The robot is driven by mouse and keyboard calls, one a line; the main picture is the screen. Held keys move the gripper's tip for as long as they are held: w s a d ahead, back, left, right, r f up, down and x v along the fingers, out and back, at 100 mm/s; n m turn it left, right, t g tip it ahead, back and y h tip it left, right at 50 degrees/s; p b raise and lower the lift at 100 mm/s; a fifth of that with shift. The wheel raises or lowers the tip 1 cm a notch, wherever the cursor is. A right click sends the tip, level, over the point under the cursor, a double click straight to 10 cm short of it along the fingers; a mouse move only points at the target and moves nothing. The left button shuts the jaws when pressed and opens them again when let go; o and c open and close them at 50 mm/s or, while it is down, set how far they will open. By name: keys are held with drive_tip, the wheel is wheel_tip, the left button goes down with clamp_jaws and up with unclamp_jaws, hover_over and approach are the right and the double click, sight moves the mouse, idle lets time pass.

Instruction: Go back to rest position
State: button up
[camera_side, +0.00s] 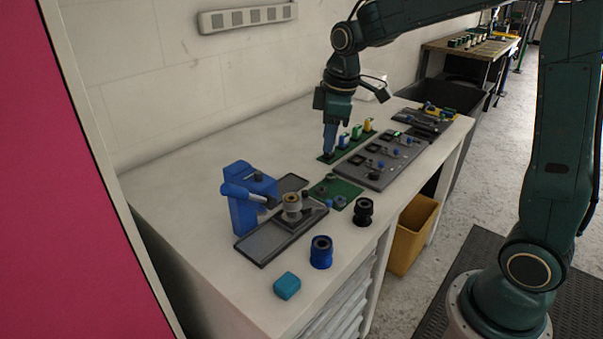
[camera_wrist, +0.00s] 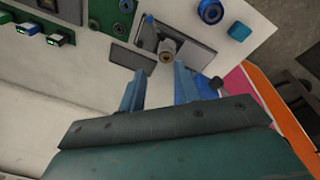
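My gripper (camera_side: 329,150) hangs from my arm, pointing down over the left end of a green board (camera_side: 346,145). In the side view its blue fingers overlap each other, with a small dark shape at their tip; I cannot tell if they touch it. In the wrist view my gripper (camera_wrist: 158,75) shows two blue fingers spread apart, with nothing visible between them.
A blue press (camera_side: 243,205) stands left on the white table (camera_side: 200,165). Near the front edge are a blue ring part (camera_side: 321,252), a black ring part (camera_side: 363,212) and a teal block (camera_side: 287,286). A grey tray (camera_side: 381,160) lies right of the green board.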

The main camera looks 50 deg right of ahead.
drive_tip(key=s+a+r+m+t, duration=0.1)
drive_tip(key=s+a+r+m, duration=0.1)
drive_tip(key=s, duration=0.9)
drive_tip(key=s+a+r+m+t, duration=0.2)
drive_tip(key=s+m, duration=0.3)
drive_tip(key=s, duration=0.7)
drive_tip(key=shift+s+a+r+m+t, duration=0.15)
drive_tip(key=shift+a+r+m+t, duration=0.05)
drive_tip(key=shift+r+m+t, duration=0.15)
idle(0.9)
